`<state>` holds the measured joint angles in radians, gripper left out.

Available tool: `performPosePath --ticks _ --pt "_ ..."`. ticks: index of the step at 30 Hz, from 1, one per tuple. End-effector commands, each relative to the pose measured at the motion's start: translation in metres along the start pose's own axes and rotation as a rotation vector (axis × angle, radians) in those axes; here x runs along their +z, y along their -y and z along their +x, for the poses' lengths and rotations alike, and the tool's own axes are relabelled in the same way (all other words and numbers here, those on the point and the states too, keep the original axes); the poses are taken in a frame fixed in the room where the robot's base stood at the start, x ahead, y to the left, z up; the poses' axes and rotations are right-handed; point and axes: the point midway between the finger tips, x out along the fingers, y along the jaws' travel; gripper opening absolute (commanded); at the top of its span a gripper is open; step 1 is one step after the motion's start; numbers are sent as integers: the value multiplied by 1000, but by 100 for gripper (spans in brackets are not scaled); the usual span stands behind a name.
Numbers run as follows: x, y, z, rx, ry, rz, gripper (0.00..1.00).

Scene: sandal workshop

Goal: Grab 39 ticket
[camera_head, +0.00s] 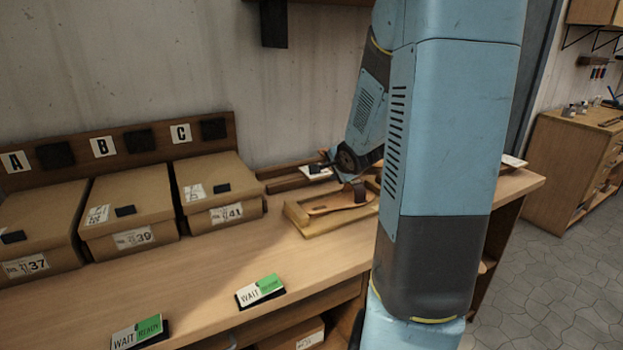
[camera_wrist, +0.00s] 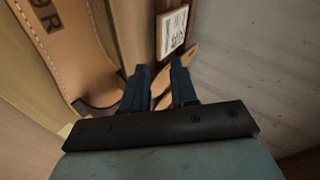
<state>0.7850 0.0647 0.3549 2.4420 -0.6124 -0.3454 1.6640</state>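A small white ticket (camera_wrist: 172,32) with dark print lies on a dark wooden strip in the wrist view, just beyond my fingertips; its number is too small to read. A white card (camera_head: 318,172) also shows near my wrist in the head view. My gripper (camera_wrist: 157,78) has its two dark blue fingers apart. A tan pointed piece (camera_wrist: 190,52) shows between and behind the fingers; I cannot tell whether it touches them. In the head view the fingers are small and partly hidden by my arm. The middle box (camera_head: 127,206) bears a label reading 39.
Boxes marked 37 (camera_head: 40,228) and 41 (camera_head: 219,191) flank the 39 box. A wooden tray (camera_head: 297,218) holds a leather strap piece near my wrist. Two WAIT/READY signs (camera_head: 260,291) stand at the bench's front edge. A leather piece (camera_wrist: 70,45) lies left of my fingers.

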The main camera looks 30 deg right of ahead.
Motion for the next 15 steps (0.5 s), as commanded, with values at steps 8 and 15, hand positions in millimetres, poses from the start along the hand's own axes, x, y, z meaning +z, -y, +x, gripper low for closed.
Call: performPosePath --ticks 8,15 --pt "-10 -15 26 -81 71 234 28" --pt "-10 -14 38 -91 82 260 28"
